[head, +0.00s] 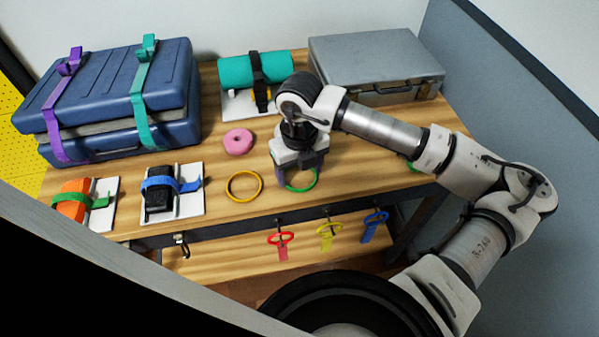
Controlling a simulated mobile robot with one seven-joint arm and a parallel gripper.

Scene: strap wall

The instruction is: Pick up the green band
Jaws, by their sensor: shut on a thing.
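The green band (299,190) is a thin ring near the front middle of the wooden table, right of a yellow band (244,186). My gripper (299,178) points down over the green band and is shut on it. The fingers and wrist hide the band's far side. I cannot tell whether the band still touches the table.
A pink ring (238,141) lies behind the yellow band. Blue strapped cases (110,105), a grey case (375,62) and a strapped teal roll (235,70) stand at the back. Red (280,240), yellow (328,232) and blue (374,225) tags hang in front.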

